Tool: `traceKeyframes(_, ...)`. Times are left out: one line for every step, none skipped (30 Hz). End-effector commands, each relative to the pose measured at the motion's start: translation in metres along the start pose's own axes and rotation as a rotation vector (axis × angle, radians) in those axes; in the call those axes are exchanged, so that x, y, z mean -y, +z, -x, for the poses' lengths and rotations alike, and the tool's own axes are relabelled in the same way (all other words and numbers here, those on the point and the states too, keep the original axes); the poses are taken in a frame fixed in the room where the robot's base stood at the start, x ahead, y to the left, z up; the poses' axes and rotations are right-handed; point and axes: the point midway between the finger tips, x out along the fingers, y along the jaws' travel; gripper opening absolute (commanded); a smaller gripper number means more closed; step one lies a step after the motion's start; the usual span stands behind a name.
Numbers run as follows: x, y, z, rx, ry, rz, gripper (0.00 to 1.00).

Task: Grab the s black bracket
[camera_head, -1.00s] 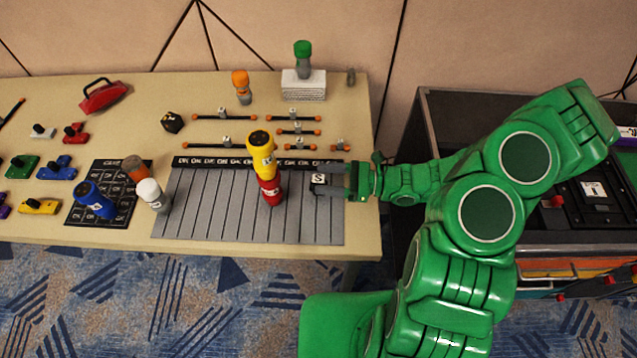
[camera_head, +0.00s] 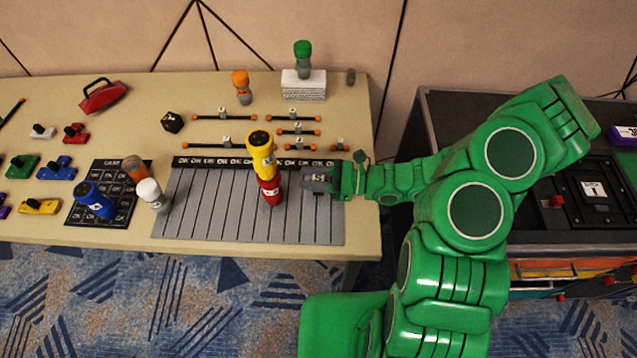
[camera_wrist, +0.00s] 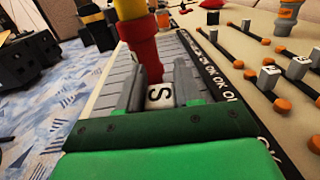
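The black bracket with a white S label (camera_wrist: 160,95) lies at the right end of the grey slatted board (camera_head: 215,210). In the wrist view the label sits between my two grey fingers, and the fingers hide most of the black body. My gripper (camera_head: 312,180) is low over the bracket, one finger on each side. The fingers are apart and look close to the label's edges; I cannot see clear contact. In the head view the fingers mostly cover the bracket.
A red and yellow cylinder (camera_head: 263,165) stands just left of my fingertips, very near them. A row of OK labels (camera_head: 255,162) runs along the board's back edge. Orange-tipped rods (camera_head: 297,131) lie behind. A dark case (camera_head: 430,120) stands to the right.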

Motion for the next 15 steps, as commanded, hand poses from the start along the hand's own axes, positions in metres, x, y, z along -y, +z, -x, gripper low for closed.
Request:
traceKeyframes(0.0, 0.0, 0.0, 0.0, 0.0, 0.0, 0.12)
traceKeyframes(0.0, 0.0, 0.0, 0.0, 0.0, 0.0, 0.07)
traceKeyframes(0.0001, 0.0, 0.0001, 0.0, 0.0, 0.0, 0.01)
traceKeyframes(0.0, 0.0, 0.0001, 0.0, 0.0, 0.0, 0.0)
traceKeyframes(0.0, 0.0, 0.0001, 0.0, 0.0, 0.0, 0.0)
traceKeyframes(0.0, 0.0, 0.0001, 0.0, 0.0, 0.0, 0.0)
traceKeyframes(0.0, 0.0, 0.0001, 0.0, 0.0, 0.0, 0.0)
traceKeyframes(0.0, 0.0, 0.0001, 0.0, 0.0, 0.0, 0.0)
traceKeyframes(0.0, 0.0, 0.0001, 0.0, 0.0, 0.0, 0.0)
traceKeyframes(0.0, 0.0001, 0.0001, 0.0, 0.0, 0.0, 0.0)
traceKeyframes(0.0, 0.0003, 0.0001, 0.0, 0.0, 0.0, 0.0)
traceKeyframes(0.0, 0.0009, 0.0001, 0.0, 0.0, 0.0, 0.0)
traceKeyframes(0.0001, 0.0015, 0.0001, 0.0, 0.0, 0.001, 0.0)
traceKeyframes(0.0001, 0.0026, 0.0, 0.001, 0.0, 0.001, 0.0)
traceKeyframes(0.0002, 0.0045, 0.0, 0.001, 0.0, 0.001, 0.0)
